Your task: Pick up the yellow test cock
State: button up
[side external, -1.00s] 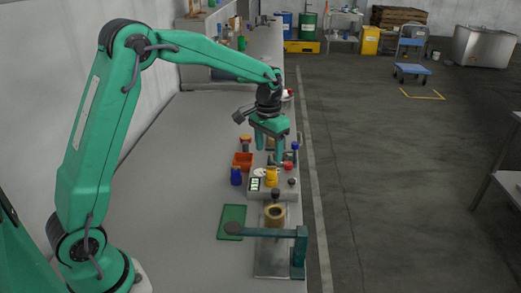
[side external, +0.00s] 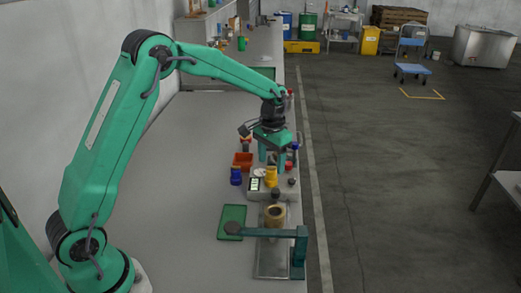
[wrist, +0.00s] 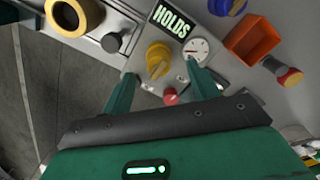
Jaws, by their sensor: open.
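The yellow test cock (side external: 271,176) stands on a light grey panel on the bench. In the wrist view the yellow test cock (wrist: 158,58) lies between and just beyond the fingertips, with its handle towards my gripper. My gripper (side external: 272,166) points down and is open and empty, with its fingers apart close to the cock. In the wrist view both fingers of my gripper (wrist: 161,74) show, one on each side of the cock, with no clear contact. A red knob (wrist: 171,96) sits between the fingers, nearer the palm.
A white dial gauge (wrist: 197,48) is close beside the right finger. A HOLDS sign (wrist: 167,19) and black knob (wrist: 112,42) are near the cock. The bench's left part is clear.

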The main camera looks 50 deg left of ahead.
aim_at(271, 169)
jog(key=shift+f, duration=2.6)
jog(key=c, duration=1.2)
jog(key=shift+o, duration=0.2)
jog(key=shift+r, duration=0.1)
jog(key=shift+r, duration=0.7)
jog(key=r, duration=0.2)
jog(key=d+r, duration=0.1)
jog(key=shift+s+r, duration=0.1)
jog(key=shift+s, duration=0.15)
jog(key=s+d+r, duration=0.5)
jog(key=d+r, duration=0.1)
jog(key=d, duration=0.3)
jog(key=shift+d+r, duration=0.15)
jog(key=shift+d, duration=0.15)
jog(key=shift+a, duration=0.1)
